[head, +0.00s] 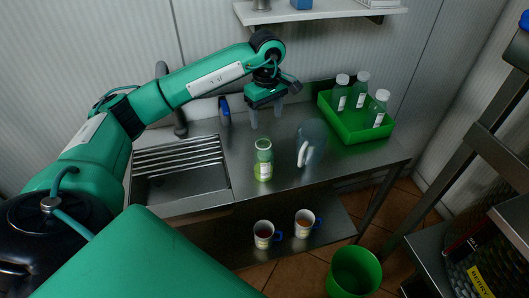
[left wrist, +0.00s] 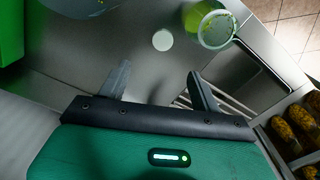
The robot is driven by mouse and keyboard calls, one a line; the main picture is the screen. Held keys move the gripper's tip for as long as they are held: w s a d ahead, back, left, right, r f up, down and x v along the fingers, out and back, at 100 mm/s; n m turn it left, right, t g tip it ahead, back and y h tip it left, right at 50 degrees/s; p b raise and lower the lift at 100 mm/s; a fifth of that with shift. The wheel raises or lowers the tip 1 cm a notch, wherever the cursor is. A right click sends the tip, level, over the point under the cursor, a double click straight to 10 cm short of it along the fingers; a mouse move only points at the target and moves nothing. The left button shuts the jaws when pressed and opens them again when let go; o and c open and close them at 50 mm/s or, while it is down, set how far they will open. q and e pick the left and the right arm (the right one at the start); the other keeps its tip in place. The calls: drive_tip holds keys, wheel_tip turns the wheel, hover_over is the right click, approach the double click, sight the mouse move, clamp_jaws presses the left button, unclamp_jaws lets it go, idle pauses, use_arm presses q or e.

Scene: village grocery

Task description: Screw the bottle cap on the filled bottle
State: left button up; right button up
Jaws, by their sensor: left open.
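The bottle cap (left wrist: 162,40) is a small white disc lying on the counter, left of the bottle in that view. I cannot make it out in the head view. My left gripper (head: 267,118) is open and empty, pointing down above the counter behind the bottle. Its spread fingers (left wrist: 157,80) are short of the cap in the wrist view. My right gripper is not in view.
A clear jug (head: 312,140) stands right of the bottle. A green tray (head: 350,133) holds three white-capped bottles at the back right. The sink (head: 170,190) is left. A blue-and-white spray bottle (head: 224,112) stands near the wall. Two mugs (head: 263,235) sit on the lower shelf.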

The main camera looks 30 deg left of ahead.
use_arm(q)
wheel_tip(320, 180, down, 8)
drive_tip(key=shift+a+r+p, duration=0.1)
drive_tip(key=shift+p, duration=0.7)
drive_tip(key=shift+f, duration=0.5)
drive_tip(key=shift+s+f+p, duration=0.1)
drive_tip(key=shift+f+p, duration=0.3)
drive_tip(key=shift+p, duration=0.05)
drive_tip(key=f, duration=0.1)
drive_tip(key=f+p, duration=0.1)
drive_tip(key=f, duration=0.1)
drive_tip(key=shift+s+a+f, duration=0.1)
drive_tip(key=shift+s+f, duration=0.05)
drive_tip(key=shift+s, duration=0.05)
drive_tip(key=shift+w+f, duration=0.1)
drive_tip(key=shift+f, duration=0.45)
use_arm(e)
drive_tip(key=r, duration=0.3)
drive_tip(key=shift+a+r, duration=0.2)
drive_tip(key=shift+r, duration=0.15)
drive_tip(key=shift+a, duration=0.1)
